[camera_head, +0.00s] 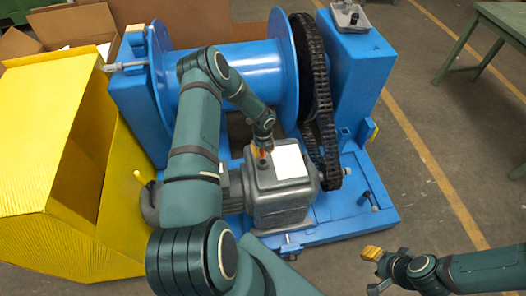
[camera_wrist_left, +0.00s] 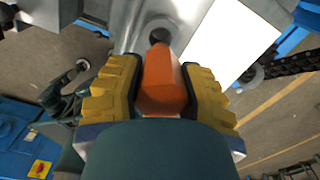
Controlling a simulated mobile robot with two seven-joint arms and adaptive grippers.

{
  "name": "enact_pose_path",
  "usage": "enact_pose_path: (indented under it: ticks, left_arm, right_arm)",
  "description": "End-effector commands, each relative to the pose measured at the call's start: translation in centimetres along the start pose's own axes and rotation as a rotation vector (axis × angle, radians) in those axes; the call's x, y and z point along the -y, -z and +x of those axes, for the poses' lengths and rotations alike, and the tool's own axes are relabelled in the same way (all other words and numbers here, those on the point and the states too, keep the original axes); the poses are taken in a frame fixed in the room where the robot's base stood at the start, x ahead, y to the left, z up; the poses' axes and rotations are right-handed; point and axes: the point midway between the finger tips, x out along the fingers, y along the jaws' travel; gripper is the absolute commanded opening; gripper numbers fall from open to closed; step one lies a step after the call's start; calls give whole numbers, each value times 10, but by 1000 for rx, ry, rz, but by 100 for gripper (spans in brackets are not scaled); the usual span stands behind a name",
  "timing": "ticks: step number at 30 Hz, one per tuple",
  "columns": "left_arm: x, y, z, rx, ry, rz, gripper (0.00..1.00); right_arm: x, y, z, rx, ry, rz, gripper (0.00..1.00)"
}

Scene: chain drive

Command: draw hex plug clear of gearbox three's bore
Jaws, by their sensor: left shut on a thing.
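The grey gearbox (camera_head: 277,205) sits on the blue base, with a white plate on its top. My left gripper (camera_head: 261,151) is over the top of the gearbox, beside the white plate. In the left wrist view, its yellow-padded fingers are shut on the orange hex plug (camera_wrist_left: 162,84), one on each side. The dark round bore (camera_wrist_left: 160,37) shows just beyond the plug's far end. The plug partly covers it, and I cannot tell how far apart they are. My right gripper (camera_head: 374,270) is at the lower right, fingers apart and empty, away from the gearbox.
A blue winch drum (camera_head: 235,85) stands behind the gearbox, with a black chain (camera_head: 318,95) at its right. A yellow bin (camera_head: 50,160) is at the left. A green table (camera_head: 505,22) stands at the far right. The floor at right is mostly clear.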

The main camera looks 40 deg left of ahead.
Motion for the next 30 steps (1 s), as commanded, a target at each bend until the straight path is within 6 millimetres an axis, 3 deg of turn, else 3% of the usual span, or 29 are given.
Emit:
enact_pose_path:
  ticks: [12, 26, 30]
  left_arm:
    - [0, 0, -20, 0, 0, 1, 3]
    - [0, 0, -24, 0, 0, 1, 3]
    - [0, 0, -33, 1, 0, 1, 3]
  right_arm:
    - [4, 1, -10, 0, 0, 0, 42]
    - [4, 1, -11, 0, 0, 0, 42]
    - [6, 2, -17, 0, 0, 0, 42]
